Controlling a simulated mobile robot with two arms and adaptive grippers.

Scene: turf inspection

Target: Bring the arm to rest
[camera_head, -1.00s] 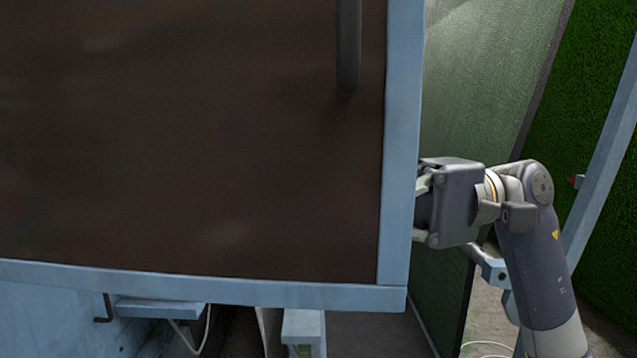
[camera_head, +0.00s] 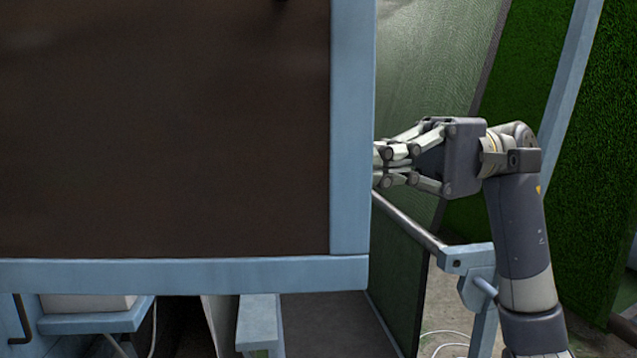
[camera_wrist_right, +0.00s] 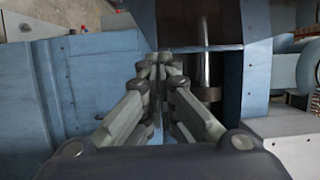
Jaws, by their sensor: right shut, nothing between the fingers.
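My right gripper (camera_head: 382,165) is at the right edge of a blue-framed dark panel (camera_head: 160,130) in the head view. Its fingers point left and its tips are partly hidden by the frame (camera_head: 351,130). The fingers are shut with nothing between them; the right wrist view shows them together too (camera_wrist_right: 160,68). The forearm of my right arm (camera_head: 520,235) rises from the bottom right. My left gripper is not in view.
A grey rail (camera_head: 410,218) with a blue bracket (camera_head: 475,270) lies just below the right gripper. Green turf panels (camera_head: 580,180) stand behind the arm. A blue ledge (camera_head: 95,320) and a pale cable are below the panel. In the wrist view, blue metal surfaces (camera_wrist_right: 85,80) surround the fingers.

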